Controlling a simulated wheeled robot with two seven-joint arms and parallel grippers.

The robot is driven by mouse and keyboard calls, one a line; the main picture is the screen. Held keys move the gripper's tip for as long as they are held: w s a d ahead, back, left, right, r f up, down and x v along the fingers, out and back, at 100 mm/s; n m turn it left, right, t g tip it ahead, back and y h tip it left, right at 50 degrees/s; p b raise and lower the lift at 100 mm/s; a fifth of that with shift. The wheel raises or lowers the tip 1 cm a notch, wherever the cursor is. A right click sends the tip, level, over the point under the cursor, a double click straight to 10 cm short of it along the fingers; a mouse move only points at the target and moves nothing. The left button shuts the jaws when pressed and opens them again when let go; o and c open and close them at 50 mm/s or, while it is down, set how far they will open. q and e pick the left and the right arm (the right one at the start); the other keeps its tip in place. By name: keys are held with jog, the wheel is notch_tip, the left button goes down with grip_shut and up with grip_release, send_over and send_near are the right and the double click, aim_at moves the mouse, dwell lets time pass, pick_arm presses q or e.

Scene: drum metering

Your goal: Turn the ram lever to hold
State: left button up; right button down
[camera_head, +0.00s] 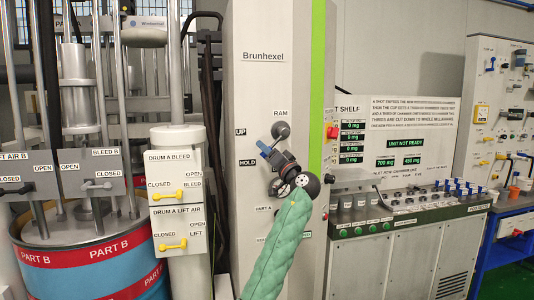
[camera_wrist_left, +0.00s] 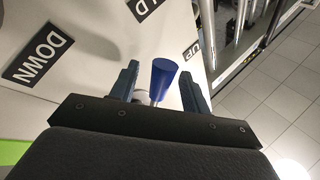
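The RAM lever's round grey hub (camera_head: 281,130) is on the tall light column, under the word RAM. Its blue tapered handle (camera_wrist_left: 163,76) stands between the two dark fingers of my left gripper (camera_wrist_left: 158,88) in the left wrist view, nearer the right finger. A gap shows on the left side, so the gripper looks open around the handle, not clamped. In the head view my left gripper (camera_head: 268,152) is just below and left of the hub and hides much of the lever. The HOLD label (camera_head: 247,162) is beside it, with UP (camera_head: 240,132) above. The lever's exact direction is hard to tell.
The DOWN label (camera_wrist_left: 38,60) shows in the left wrist view. A white drum valve panel (camera_head: 176,205) with yellow levers stands left of the column. A red-and-blue drum (camera_head: 95,262) is farther left. A bench (camera_head: 400,222) with cups and a display is at right.

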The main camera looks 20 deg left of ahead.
pick_arm(q)
jog(key=shift+s+d+f, duration=0.1)
jog(key=shift+d+f, duration=0.05)
jog(key=shift+f, duration=0.05)
jog(key=b+v, duration=0.2)
jog(key=v, duration=0.5)
jog(key=shift+d+b, duration=0.2)
jog(key=shift+b, duration=0.1)
pick_arm(e)
jog(key=shift+t+y, duration=0.5)
jog(key=shift+y, duration=0.1)
jog(key=a+f, duration=0.1)
jog(key=f, duration=0.1)
jog(key=w+a+f, duration=0.1)
jog(key=a, duration=0.1)
jog(key=shift+w+a+f, duration=0.2)
jog(key=shift+a+f, duration=0.1)
jog(key=shift+f, duration=0.05)
jog(key=shift+d, duration=0.1)
